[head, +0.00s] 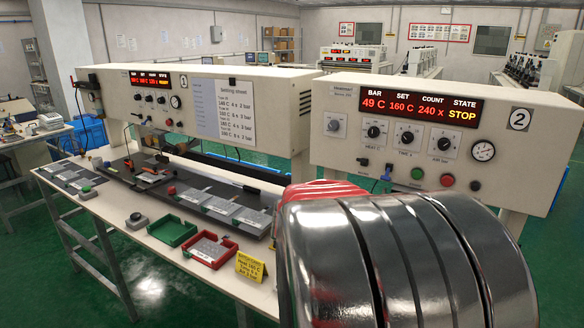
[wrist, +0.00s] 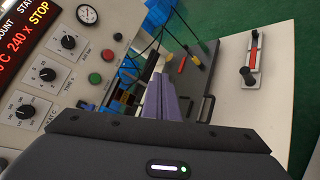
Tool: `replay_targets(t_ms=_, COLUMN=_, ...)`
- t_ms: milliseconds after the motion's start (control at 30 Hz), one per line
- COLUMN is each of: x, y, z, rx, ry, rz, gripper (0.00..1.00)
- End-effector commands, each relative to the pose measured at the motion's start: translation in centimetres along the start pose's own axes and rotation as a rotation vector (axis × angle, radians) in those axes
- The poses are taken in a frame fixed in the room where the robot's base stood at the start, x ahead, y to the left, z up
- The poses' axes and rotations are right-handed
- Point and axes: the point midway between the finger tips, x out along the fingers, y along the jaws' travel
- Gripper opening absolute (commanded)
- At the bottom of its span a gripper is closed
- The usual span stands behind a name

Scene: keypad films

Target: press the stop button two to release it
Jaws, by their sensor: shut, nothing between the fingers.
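The panel marked 2 (head: 519,119) has a red button (head: 447,180) between a green button (head: 417,173) and a small black knob (head: 475,185). Its display (head: 420,107) reads STOP. In the wrist view the red button (wrist: 107,56) and green button (wrist: 95,78) are left of my fingers. My gripper (wrist: 164,84) is shut and empty, apart from the buttons. In the head view my arm's metal covers the lower right, and my fingertips are hidden. I cannot tell whether the red button is pushed in.
Dials (head: 411,134) and a gauge (head: 483,151) are on the panel. Dark cables (wrist: 150,40) hang near my fingers. The table (head: 150,245) holds a green tray (head: 172,231), a red tray (head: 210,250) and a yellow sign (head: 251,265). Another control panel (head: 145,85) stands left.

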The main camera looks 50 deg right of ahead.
Motion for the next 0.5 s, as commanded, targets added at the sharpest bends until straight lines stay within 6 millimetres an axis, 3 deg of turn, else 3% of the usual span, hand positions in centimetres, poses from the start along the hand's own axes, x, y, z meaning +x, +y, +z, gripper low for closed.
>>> replay_targets(t_ms=100, x=4.0, y=2.3, z=0.9, rx=-0.081, ry=-0.117, rz=0.08, gripper=0.0)
replay_targets(t_ms=300, x=9.5, y=5.7, z=2.1, rx=-0.218, ry=-0.278, rz=0.216, gripper=0.0)
replay_targets(t_ms=500, x=12.4, y=7.4, z=2.4, rx=-0.3, ry=-0.356, rz=0.296, gripper=0.0)
